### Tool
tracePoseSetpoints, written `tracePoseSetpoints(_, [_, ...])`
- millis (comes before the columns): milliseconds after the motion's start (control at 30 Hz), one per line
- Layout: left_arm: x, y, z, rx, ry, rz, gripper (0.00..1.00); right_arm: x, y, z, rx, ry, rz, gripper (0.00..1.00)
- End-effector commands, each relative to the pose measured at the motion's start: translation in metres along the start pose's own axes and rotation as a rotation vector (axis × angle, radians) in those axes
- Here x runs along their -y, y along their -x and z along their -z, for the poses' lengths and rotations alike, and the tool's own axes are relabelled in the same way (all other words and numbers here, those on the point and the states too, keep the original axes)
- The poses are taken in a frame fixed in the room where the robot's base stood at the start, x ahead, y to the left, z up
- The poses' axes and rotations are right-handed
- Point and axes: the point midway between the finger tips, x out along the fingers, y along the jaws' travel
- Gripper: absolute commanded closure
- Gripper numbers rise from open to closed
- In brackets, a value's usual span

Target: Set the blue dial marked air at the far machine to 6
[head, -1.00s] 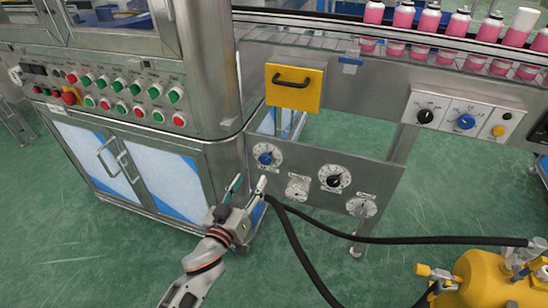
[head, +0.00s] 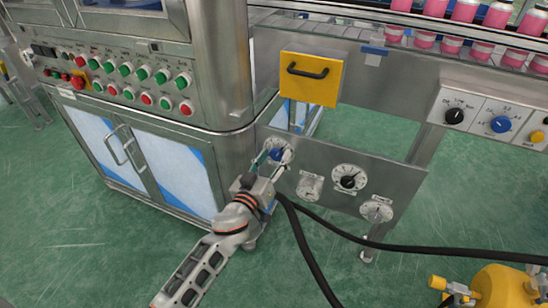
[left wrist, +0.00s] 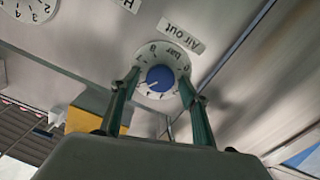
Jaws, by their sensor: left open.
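The blue dial (head: 277,154) sits on a round white scale on the grey lower panel, at that panel's upper left. In the left wrist view the blue dial (left wrist: 160,78) appears upside down beside a label reading "Air out", with "bar" on its scale. Its white mark points to the lower left in that picture; the number there is too small to read. My left gripper (head: 273,162) is open, its fingertips at either side of the dial. In the left wrist view the fingers of my left gripper (left wrist: 159,82) straddle the dial; contact cannot be told. My right gripper is out of view.
A black dial (head: 348,181) and two small gauges share the panel. A yellow box with a handle (head: 311,78) is above. Another blue knob (head: 501,124) is on the right box. Black hoses (head: 400,242) run to a yellow tank (head: 500,286).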

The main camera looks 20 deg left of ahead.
Motion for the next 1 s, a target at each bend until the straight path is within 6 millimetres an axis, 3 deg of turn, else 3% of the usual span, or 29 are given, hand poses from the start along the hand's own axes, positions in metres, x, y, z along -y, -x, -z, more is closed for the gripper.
tracePoseSetpoints(200, [0.0000,-0.0002,0.0004,0.000,0.000,0.000,0.57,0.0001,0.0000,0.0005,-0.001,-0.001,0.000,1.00])
tracePoseSetpoints(333, [0.0000,0.0000,0.0003,0.000,0.000,0.000,0.91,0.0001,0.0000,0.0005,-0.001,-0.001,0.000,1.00])
tracePoseSetpoints(367, [0.0000,0.0000,0.0003,0.000,0.000,0.000,0.93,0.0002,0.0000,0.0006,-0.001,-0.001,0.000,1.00])
tracePoseSetpoints(667, [-0.0001,0.0001,0.0003,0.000,-0.022,0.001,0.93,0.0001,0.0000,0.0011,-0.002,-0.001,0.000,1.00])
tracePoseSetpoints(1000, [-0.0013,0.0001,0.0010,-0.002,-0.212,0.000,0.93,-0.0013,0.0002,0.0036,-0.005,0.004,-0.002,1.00])
